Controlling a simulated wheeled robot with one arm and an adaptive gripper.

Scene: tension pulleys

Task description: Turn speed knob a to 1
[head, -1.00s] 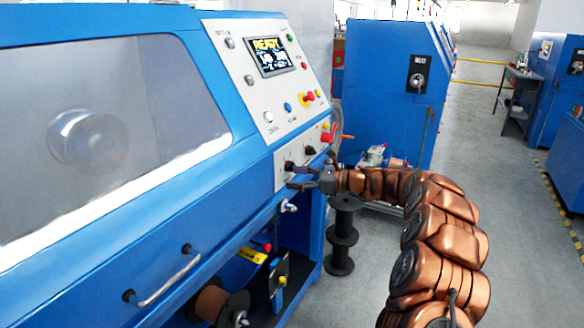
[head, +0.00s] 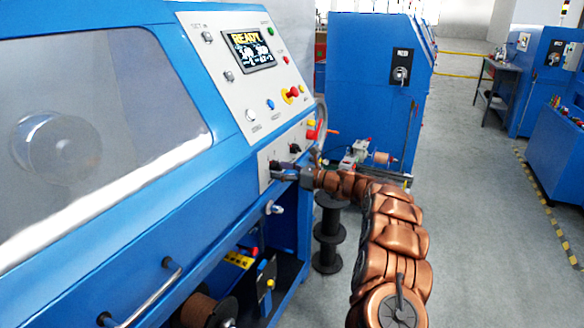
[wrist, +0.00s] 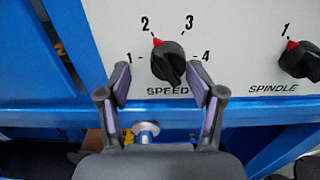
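The black speed knob (wrist: 167,63) sits on the pale panel above the label SPEED, in a dial numbered 1 to 4. Its red pointer mark is up and slightly left, towards the 2. My gripper (wrist: 160,78) is open in the wrist view, one finger on each side of the knob's lower part, with visible gaps; nothing is held. In the head view my gripper (head: 290,173) is at the machine's small lower panel, partly covering the left knob there.
The spindle knob (wrist: 300,62) is to the right, its red mark towards 1. A blue ledge (wrist: 250,112) runs below the panel, with a silver round fitting (wrist: 147,130). A dark spool stand (head: 327,235) is below my arm. Open floor lies right.

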